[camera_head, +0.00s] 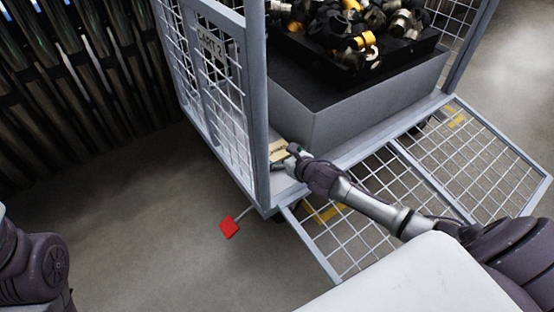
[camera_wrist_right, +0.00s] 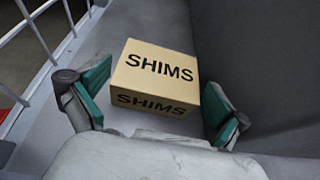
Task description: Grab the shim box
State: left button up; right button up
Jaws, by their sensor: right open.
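The shim box (camera_wrist_right: 155,78) is a small tan box with "SHIMS" printed in black on its top and front. It sits on the grey cart floor, and in the head view it shows as a small tan shape (camera_head: 278,150) just inside the cart's front edge. My right gripper (camera_wrist_right: 155,108) is open, with one teal-padded finger to the left of the box and one to the right. Gaps show between the pads and the box. In the head view my right gripper (camera_head: 286,156) is right at the box and partly hides it. My left gripper is not in view.
The cart's mesh side wall (camera_head: 212,70) stands left of the box, and a large grey bin (camera_head: 370,105) stands close on its right. A black tray (camera_head: 365,55) of fittings sits on the bin. A lowered mesh gate (camera_head: 450,165) lies under my right arm. A red tag (camera_head: 229,228) hangs outside.

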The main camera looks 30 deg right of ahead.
jog(key=shift+b+x, duration=0.6)
jog(key=shift+x, duration=0.85)
jog(key=shift+s, duration=0.1)
jog(key=c, duration=0.9)
jog(key=shift+c, duration=0.6)
jog(key=shift+r, duration=0.15)
